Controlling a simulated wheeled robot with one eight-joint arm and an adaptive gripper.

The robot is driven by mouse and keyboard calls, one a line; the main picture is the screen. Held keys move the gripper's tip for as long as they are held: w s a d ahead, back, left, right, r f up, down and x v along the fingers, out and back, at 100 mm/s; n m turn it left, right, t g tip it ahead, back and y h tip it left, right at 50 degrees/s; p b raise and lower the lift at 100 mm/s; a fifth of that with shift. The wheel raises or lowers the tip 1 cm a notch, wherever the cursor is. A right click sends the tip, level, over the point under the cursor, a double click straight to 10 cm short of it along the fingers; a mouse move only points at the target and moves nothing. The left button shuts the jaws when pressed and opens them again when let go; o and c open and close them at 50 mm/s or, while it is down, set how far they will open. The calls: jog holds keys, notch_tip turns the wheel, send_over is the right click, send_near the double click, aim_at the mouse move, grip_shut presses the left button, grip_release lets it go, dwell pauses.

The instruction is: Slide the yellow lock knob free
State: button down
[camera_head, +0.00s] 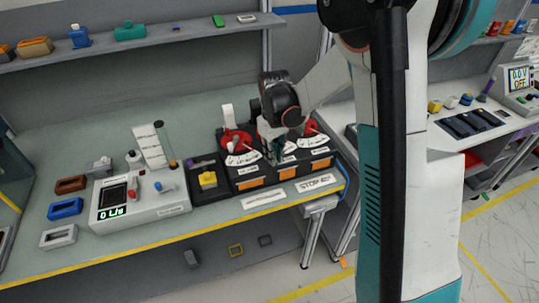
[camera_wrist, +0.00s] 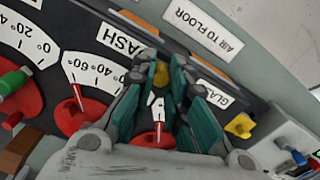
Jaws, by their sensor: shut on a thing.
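The yellow lock knob (camera_wrist: 162,73) sits between the teal fingertips of my gripper (camera_wrist: 166,66) in the wrist view, and the fingers are closed on it. It is at the edge of a dark panel with white labels, red dials and orange strips. In the head view my gripper (camera_head: 274,150) points down over the dark dashboard module (camera_head: 252,182) and hides the held knob. A second yellow piece (camera_head: 208,180) stands on the dark box to the left; it also shows at the right of the wrist view (camera_wrist: 240,125).
Red dials (camera_head: 235,138) with white scales stand beside my gripper. A grey-white meter box (camera_head: 140,205) with a green display is to the left. Blue (camera_head: 65,208) and brown (camera_head: 71,184) blocks lie farther left. A shelf (camera_head: 150,40) runs above; the bench's back left is clear.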

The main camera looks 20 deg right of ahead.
jog(key=c, duration=1.5)
grip_release()
jog(key=shift+d, duration=0.35)
jog(key=shift+c, duration=0.2)
jog(key=shift+a, duration=0.1)
notch_tip(320, 180, up, 12)
jog(key=s+a+r+m+t+b, duration=0.1)
jog(key=s+r+t, duration=0.1)
jog(key=s, duration=0.4)
jog(key=s+a+r+m+t+b, duration=0.1)
jog(key=s+a+r+t+b, duration=0.1)
jog(key=s, duration=0.4)
jog(key=s+a+f+m+t+b, duration=0.1)
jog(key=s+f+t+b, duration=0.1)
jog(key=s, duration=0.9)
notch_tip(320, 180, down, 2)
jog(key=shift+s+a+m+t, duration=0.2)
jog(key=shift+m+t, duration=0.1)
jog(key=shift+t, duration=0.3)
